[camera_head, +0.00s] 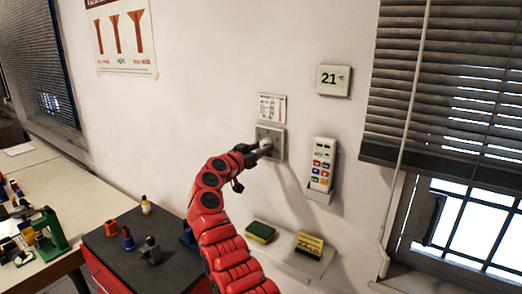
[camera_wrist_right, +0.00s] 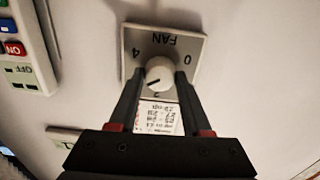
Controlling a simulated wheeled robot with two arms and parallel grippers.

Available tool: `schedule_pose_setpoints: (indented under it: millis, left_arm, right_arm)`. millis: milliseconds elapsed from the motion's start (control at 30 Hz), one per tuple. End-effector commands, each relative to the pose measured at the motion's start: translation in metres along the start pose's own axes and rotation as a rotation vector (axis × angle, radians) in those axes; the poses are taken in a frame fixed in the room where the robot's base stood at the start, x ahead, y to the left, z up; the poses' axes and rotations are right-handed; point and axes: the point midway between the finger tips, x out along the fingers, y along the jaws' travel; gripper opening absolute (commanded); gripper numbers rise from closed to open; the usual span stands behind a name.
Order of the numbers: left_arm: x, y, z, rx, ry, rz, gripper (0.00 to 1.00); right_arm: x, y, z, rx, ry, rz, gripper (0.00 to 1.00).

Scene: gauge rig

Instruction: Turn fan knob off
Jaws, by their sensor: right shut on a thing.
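The fan knob (camera_wrist_right: 159,74) is a round white knob on a grey plate (camera_wrist_right: 190,42) marked FAN. In the right wrist view the plate appears upside down, with 0 at the right, 4 at the left and a partly covered figure below the knob. A small dark mark shows at the knob's lower edge. The plate is on the wall in the head view (camera_head: 278,135). My right gripper (camera_head: 264,148) reaches it on the red arm. Its two black fingers stand on either side of the knob, shut on it. My left gripper is not in view.
A remote (camera_head: 322,163) hangs in a wall holder right of the plate, below a display (camera_head: 333,80) reading 21. A paper label (camera_head: 271,107) is above the plate. A shelf (camera_head: 283,262) with sponges is below. Window blinds (camera_head: 450,75) are at right.

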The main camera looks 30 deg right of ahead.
Motion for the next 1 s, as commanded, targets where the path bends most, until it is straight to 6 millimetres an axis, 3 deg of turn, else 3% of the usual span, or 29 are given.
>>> schedule_pose_setpoints:
  millis: [500,1000]
  left_arm:
    - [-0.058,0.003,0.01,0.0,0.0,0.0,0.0]
    - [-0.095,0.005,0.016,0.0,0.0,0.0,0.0]
  right_arm:
    - [-0.001,0.0,0.003,-0.386,0.004,0.0,0.0]
    - [0.0,0.0,0.003,-0.864,0.001,0.0,0.0]
